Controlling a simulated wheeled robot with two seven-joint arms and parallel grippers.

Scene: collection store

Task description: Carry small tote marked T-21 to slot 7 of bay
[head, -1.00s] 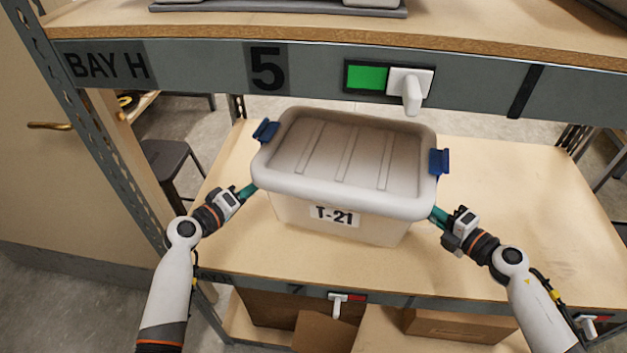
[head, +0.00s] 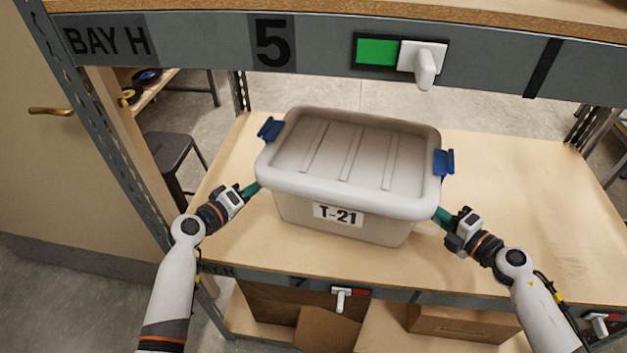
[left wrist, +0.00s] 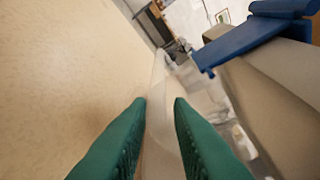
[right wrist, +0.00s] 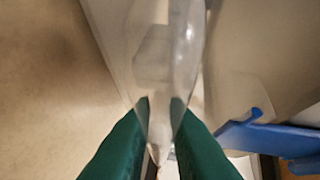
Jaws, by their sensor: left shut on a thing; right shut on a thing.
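The small grey tote (head: 300,205) marked T-21 has a ribbed lid and blue latches at both ends. It is upright over the middle shelf board (head: 520,200); I cannot tell whether its base touches the board. My left gripper (head: 253,188) is shut on the tote's left end, below the latch. My right gripper (head: 438,214) is shut on its right end. In the wrist views, the green fingers of the left (left wrist: 160,105) and right (right wrist: 160,105) grippers close on a pale, blurred edge. A 7 label (head: 298,282) shows on this shelf's front beam.
The upper beam (head: 190,42) reads BAY H and 5, with a green tag and white hook (head: 424,65). A slotted upright (head: 95,130) stands at left. Cardboard boxes (head: 465,322) lie on the lower shelf. The board is bare right of the tote.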

